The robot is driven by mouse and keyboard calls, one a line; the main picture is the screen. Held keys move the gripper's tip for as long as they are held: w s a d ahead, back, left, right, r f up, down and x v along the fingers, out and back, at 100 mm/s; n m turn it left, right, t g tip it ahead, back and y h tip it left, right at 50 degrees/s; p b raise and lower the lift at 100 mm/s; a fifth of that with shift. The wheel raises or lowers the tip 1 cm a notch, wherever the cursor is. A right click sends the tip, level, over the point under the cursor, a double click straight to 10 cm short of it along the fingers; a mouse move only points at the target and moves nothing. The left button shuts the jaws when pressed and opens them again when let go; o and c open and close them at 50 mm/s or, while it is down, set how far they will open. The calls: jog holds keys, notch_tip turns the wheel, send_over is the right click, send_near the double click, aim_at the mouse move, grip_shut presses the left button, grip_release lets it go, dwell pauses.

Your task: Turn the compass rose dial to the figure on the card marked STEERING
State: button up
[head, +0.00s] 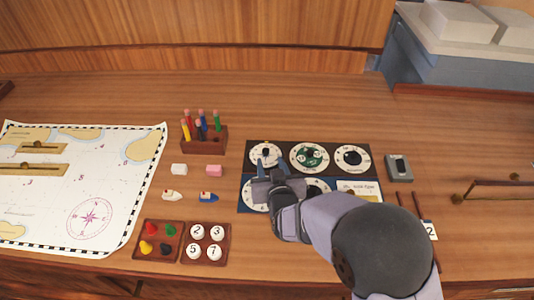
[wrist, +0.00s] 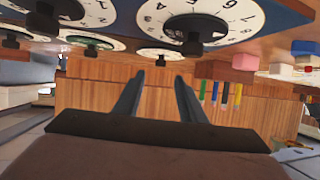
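A panel (head: 281,148) holds several white numbered dials with black knobs. The upper-row middle dial (head: 309,147) has a green centre; which dial is the compass rose I cannot tell for sure. My gripper (head: 271,167) is over the panel's left part, between the upper left dial (head: 255,157) and the lower left dial (head: 248,197). In the upside-down wrist view my gripper (wrist: 159,76) has its two fingers apart with nothing between them. A large numbered dial (wrist: 215,12) with a black knob shows there. A small card (head: 358,186) on the panel's lower right has unreadable print.
A pen holder (head: 204,140), small blocks (head: 213,170) and toy boats (head: 208,197) lie left of the panel. Trays of pegs (head: 158,253) and numbered discs (head: 205,257) are in front. A grey device (head: 398,168) is at right, and a chart (head: 110,175) is far left.

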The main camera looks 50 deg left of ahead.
aim_at(266, 151)
jog(key=shift+p+x, duration=1.5)
jog(key=shift+x, duration=2.15)
jog(key=shift+c, duration=0.2)
grip_shut()
